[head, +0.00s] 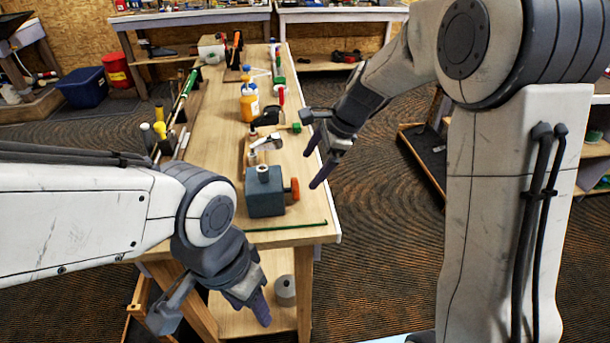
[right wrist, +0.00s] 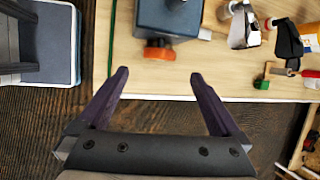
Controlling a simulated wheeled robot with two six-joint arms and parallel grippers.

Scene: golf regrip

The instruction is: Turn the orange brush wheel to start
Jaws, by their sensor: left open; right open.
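The orange brush wheel (head: 294,189) sits on the right side of a dark grey box-shaped machine (head: 265,197) near the front of the workbench. In the right wrist view the orange wheel (right wrist: 159,49) shows beyond and between my open fingertips, on the side of the machine (right wrist: 168,17) facing them. My right gripper (head: 315,162) is open and empty, off the bench's right edge, apart from the wheel. My left gripper (head: 215,312) is open and empty, low in front of the bench's near edge, away from the machine.
A thin green rod (head: 285,227) lies along the near edge of the wooden workbench (head: 215,150). Behind the machine are a metal clamp-like part (head: 268,143), a hammer (head: 280,128) and an orange bottle (head: 249,106). A grey roll (head: 285,290) stands on the lower shelf.

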